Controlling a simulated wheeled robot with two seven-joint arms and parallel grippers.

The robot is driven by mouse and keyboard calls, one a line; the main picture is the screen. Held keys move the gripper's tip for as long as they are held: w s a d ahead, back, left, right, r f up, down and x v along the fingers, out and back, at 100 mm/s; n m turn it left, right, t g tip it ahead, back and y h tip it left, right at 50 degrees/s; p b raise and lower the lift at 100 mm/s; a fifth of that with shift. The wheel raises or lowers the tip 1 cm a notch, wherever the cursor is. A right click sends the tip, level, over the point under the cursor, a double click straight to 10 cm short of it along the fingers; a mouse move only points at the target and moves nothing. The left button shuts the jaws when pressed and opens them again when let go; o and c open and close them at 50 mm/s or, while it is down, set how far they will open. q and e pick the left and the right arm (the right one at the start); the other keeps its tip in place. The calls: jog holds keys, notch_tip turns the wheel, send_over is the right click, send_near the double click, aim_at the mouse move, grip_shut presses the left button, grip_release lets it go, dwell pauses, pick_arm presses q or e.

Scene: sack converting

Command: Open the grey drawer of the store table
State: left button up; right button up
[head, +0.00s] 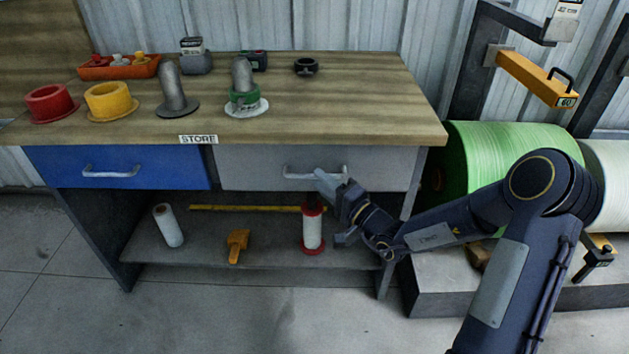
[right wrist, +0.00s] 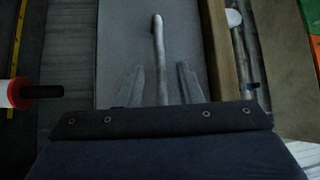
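The store table (head: 300,90) has a wooden top with a STORE label on its front edge. Its grey drawer (head: 250,165) is the right one below the top, and its front looks flush with the table. The drawer has a pale bar handle (head: 300,173). My right gripper (head: 330,180) is at the right part of this handle. In the right wrist view, the handle (right wrist: 158,40) runs between the two fingers of the gripper (right wrist: 161,72). The fingers are apart, with a gap visible beside the bar. My left gripper is not in view.
A blue drawer (head: 125,168) sits left of the grey one. The lower shelf (head: 270,257) holds a white roll (head: 168,226), an orange tool (head: 237,245) and a red-ended spool (head: 312,230). A green roll (head: 500,150) stands right of the table.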

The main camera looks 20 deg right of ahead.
aim_at(314, 177)
jog(key=shift+x, duration=1.65)
jog(key=shift+c, duration=0.4)
grip_shut()
